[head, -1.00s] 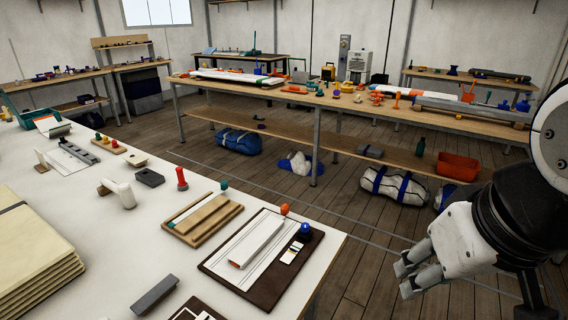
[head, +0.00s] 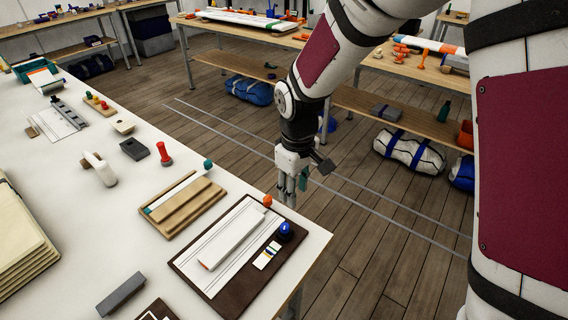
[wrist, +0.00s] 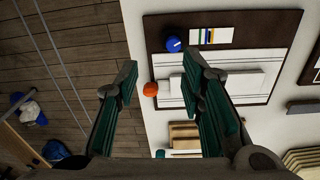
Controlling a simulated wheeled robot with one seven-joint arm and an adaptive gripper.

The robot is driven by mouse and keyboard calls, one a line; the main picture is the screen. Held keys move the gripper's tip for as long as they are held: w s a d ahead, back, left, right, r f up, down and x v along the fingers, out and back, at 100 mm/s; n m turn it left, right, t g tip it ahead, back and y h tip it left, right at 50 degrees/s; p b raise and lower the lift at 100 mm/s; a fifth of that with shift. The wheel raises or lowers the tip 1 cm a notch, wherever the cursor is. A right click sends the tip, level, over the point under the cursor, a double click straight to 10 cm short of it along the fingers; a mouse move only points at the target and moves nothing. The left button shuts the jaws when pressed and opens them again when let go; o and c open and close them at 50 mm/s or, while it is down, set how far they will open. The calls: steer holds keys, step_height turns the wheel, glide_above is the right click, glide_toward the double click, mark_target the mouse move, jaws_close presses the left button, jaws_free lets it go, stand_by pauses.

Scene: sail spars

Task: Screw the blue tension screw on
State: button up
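The blue tension screw (head: 286,231) is a round blue knob on the right part of a dark brown board (head: 186,266), beside a small striped card (head: 267,256). It also shows in the wrist view (wrist: 173,44), beyond the fingertips. A white spar piece (head: 232,238) lies on the white sheet of that board. An orange knob (head: 267,201) is at the board's far corner. My gripper (head: 290,198) points down near the table's right edge, apart from the blue screw. In the wrist view its fingers (wrist: 160,66) are spread with nothing between them.
A wooden tray (head: 185,205) with a teal knob (head: 208,165) lies left of the board. Floor (head: 375,240) is open to the right.

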steer(key=n, duration=0.1)
glide_above(285, 226)
step_height(285, 226, down, 4)
steer(key=shift+g, duration=0.3)
step_height(285, 226, down, 9)
steer(key=b, duration=0.3)
steer(key=shift+r, duration=0.1)
steer(key=shift+w, duration=0.1)
steer(key=shift+c, duration=1.1)
jaws_close()
steer(key=n, duration=0.3)
steer(key=shift+n, duration=0.3)
steer(key=n, duration=0.5)
steer(key=shift+r, duration=0.1)
steer(key=n, duration=0.6)
steer(key=shift+n, duration=0.3)
steer(key=n, duration=0.5)
steer(key=shift+n, duration=0.4)
steer(key=n, duration=1.4)
steer(key=shift+n, duration=0.3)
steer(key=n, duration=0.4)
steer(key=shift+n, duration=0.3)
steer(key=shift+o, duration=1)
jaws_free()
